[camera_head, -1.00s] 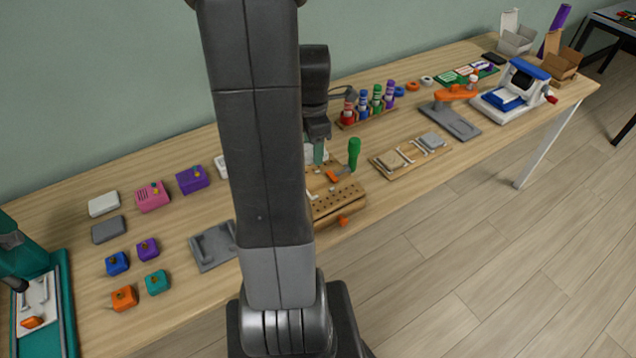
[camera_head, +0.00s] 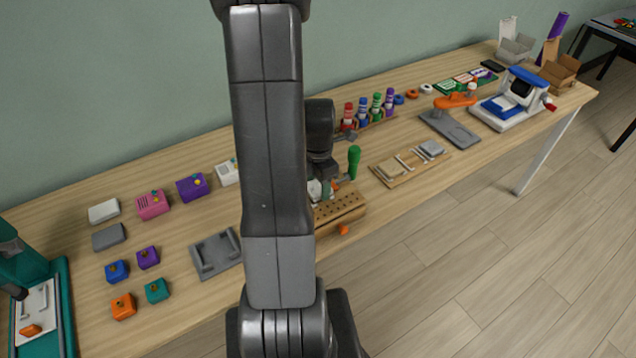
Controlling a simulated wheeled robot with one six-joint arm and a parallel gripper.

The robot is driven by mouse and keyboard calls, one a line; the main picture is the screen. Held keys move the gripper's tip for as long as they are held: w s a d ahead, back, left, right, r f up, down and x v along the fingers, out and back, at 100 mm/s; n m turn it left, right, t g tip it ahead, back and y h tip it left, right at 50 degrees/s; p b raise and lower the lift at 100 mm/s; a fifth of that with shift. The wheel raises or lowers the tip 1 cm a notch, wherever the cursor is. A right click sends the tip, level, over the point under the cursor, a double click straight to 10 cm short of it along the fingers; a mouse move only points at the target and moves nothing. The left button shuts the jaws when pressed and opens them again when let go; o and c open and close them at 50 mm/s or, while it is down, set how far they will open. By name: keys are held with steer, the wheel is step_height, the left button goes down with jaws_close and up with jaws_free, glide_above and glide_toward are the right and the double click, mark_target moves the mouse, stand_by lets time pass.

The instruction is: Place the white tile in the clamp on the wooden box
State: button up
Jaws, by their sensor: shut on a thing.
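The wooden box (camera_head: 345,207) with rows of small holes stands at the table's front edge, with an orange knob (camera_head: 343,229) low on its front. My gripper (camera_head: 326,186) points down just over the box's back left part. It is shut on the white tile (camera_head: 314,188), of which only a small pale part shows beside the fingers. My own arm covers the left part of the box. The clamp on the box is hidden or too small to make out, so I cannot tell whether the tile touches it.
A green-handled tool (camera_head: 354,160) stands upright close right of my gripper. A rack of coloured bottles (camera_head: 370,120) is behind. A wooden board with grey plates (camera_head: 410,164) lies to the right. A grey tray (camera_head: 216,254) and several small coloured boxes (camera_head: 153,204) are to the left.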

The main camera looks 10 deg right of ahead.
mark_target(318, 187)
steer(key=shift+f, duration=0.25)
steer(key=shift+f, duration=0.15)
steer(key=o, duration=1)
steer(key=shift+c, duration=0.2)
step_height(318, 187, up, 12)
steer(key=shift+r, duration=0.25)
